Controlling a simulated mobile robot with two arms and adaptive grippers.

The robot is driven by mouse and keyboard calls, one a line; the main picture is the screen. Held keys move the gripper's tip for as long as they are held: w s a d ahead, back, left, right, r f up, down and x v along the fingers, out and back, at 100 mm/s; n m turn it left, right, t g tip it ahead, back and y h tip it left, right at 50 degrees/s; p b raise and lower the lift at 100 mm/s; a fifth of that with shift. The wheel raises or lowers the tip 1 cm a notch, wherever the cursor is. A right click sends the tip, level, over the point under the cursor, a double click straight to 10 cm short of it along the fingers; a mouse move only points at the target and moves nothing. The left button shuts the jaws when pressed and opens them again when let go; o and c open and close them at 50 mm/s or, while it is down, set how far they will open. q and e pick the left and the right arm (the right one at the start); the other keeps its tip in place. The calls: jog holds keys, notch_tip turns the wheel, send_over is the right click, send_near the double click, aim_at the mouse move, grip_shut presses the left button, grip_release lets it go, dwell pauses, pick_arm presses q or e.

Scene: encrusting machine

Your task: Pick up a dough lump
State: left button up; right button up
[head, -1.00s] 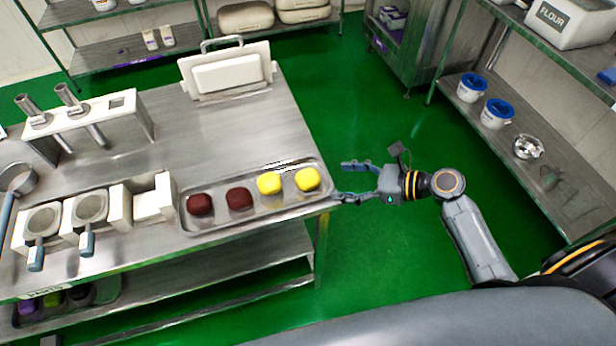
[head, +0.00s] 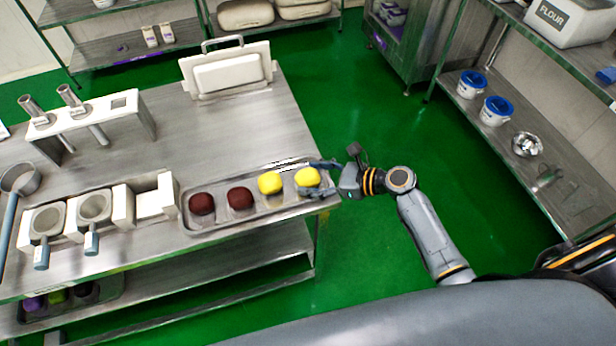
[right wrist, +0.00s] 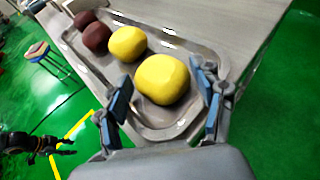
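Two yellow dough lumps (head: 307,178) (head: 270,183) and two dark red lumps (head: 241,198) (head: 202,204) sit in a row in a metal tray (head: 262,212) at the table's right end. My right gripper (head: 318,178) is open at the tray's right end, its fingers on either side of the rightmost yellow lump. In the right wrist view that lump (right wrist: 162,79) lies between and just ahead of the open fingers (right wrist: 165,108), with gaps at both sides. The other yellow lump (right wrist: 128,44) is beyond it.
Left of the tray stand white holders (head: 155,203) and two round sieve-like tools with handles (head: 94,207). A white board with a handle (head: 228,72) stands at the table's back. The table middle is clear. A shelf (head: 510,150) with tubs stands at right across green floor.

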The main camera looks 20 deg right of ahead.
jog(key=c, duration=0.8)
jog(key=shift+r, duration=0.1)
